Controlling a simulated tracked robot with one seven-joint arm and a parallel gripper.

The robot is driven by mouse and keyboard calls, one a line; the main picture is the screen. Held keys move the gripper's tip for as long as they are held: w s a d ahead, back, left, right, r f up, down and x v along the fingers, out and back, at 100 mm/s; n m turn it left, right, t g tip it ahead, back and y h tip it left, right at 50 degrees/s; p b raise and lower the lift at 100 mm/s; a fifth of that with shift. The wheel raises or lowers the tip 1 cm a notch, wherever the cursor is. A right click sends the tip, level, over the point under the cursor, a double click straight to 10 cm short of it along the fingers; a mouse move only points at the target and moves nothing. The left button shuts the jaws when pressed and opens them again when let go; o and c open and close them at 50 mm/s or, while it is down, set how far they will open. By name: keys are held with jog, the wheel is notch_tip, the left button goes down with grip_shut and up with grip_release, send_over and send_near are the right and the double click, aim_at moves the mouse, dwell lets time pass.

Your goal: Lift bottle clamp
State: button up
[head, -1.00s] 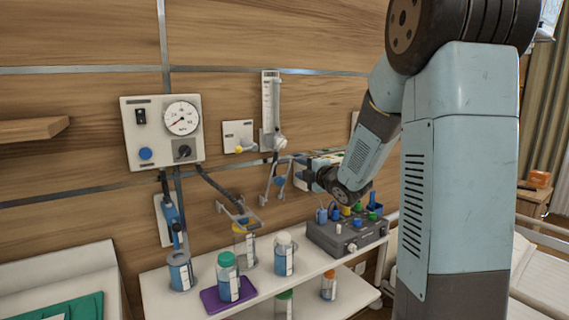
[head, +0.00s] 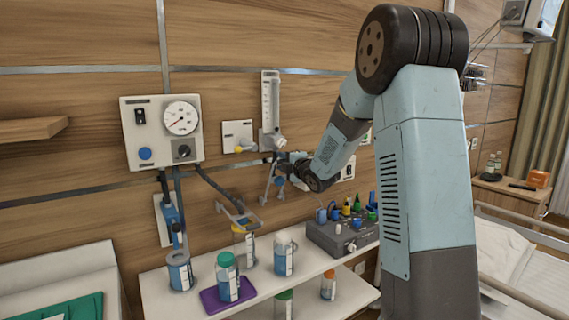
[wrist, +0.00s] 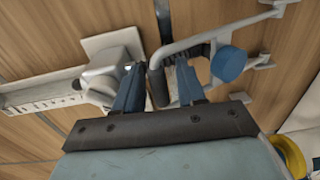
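A grey metal bottle clamp with a blue knob (head: 279,181) hangs on the wall rail below the flowmeter. In the wrist view its grey arms and round blue knob (wrist: 228,64) fill the upper right. My gripper (wrist: 159,88) has its two blue fingers apart, with a dark-padded part of the clamp showing between them. I cannot tell whether either finger touches it. In the head view my gripper (head: 292,166) is at the clamp's upper right, its fingertips small and partly hidden.
The white flowmeter (head: 270,112) is just above the clamp, close to my fingers. Below are a grey control box (head: 335,240) with coloured plugs and a white shelf (head: 262,290). Bottles stand there, one on a purple tray (head: 212,303). A gauge panel (head: 160,133) is left.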

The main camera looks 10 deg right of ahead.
grip_shut()
dwell(0.4)
jog(key=shift+w+a+r, duration=0.2)
jog(key=shift+w, duration=0.35)
jog(key=shift+w+a+r, duration=0.15)
jog(key=shift+w, duration=0.35)
